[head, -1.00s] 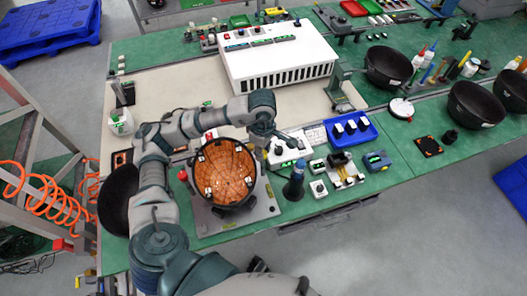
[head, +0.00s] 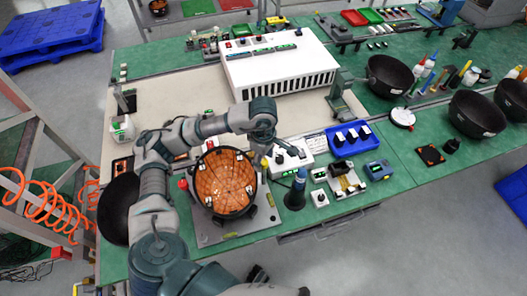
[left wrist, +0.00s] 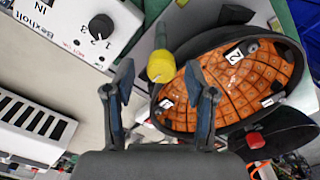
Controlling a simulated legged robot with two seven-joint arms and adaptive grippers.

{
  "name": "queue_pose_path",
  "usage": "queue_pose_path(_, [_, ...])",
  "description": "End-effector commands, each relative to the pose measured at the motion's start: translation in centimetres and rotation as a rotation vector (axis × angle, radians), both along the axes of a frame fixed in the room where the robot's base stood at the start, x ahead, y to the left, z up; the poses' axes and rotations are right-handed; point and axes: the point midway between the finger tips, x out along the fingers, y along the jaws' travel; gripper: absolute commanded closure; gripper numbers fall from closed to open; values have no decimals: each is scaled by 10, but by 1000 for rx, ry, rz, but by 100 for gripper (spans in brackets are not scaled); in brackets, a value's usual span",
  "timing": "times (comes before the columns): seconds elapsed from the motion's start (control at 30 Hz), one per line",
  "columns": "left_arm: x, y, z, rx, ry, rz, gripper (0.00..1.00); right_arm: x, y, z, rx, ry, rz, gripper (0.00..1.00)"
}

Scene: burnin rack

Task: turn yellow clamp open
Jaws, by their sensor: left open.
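The yellow clamp (left wrist: 161,66) shows in the left wrist view as a rounded yellow tip on a grey bar, at the rim of a dark round bowl with an orange tiled inside (left wrist: 240,75). In the head view the bowl (head: 224,182) sits on a grey plate, and a small yellow spot by its upper right rim is mostly hidden by my arm. My left gripper (left wrist: 157,77) is open and empty. Its fingers frame the yellow tip in the left wrist view; I see no contact. My right gripper is not recognisable.
A white box with a dial (left wrist: 85,25) is beside the clamp in the left wrist view. A blue tray (head: 350,138) and a large white vented box (head: 278,68) are behind. Beige mat lies free at the left.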

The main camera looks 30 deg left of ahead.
Motion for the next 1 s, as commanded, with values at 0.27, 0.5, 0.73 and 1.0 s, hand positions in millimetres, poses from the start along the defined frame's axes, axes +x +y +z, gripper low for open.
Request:
queue_pose_path(0.27, [2, 0, 56, -1, -6, 0, 45, -1, -1, 0, 0, 2, 0, 100])
queue_pose_path(0.5, [2, 2, 97, -1, -4, 1, 45, -1, -1, 0, -1, 3, 0, 100])
queue_pose_path(0.73, [2, 2, 113, -1, -1, 1, 45, -1, -1, 0, -2, 3, 0, 100])
queue_pose_path(1.0, [2, 2, 114, -2, 1, 1, 45, -1, -1, 0, -2, 4, 0, 100])
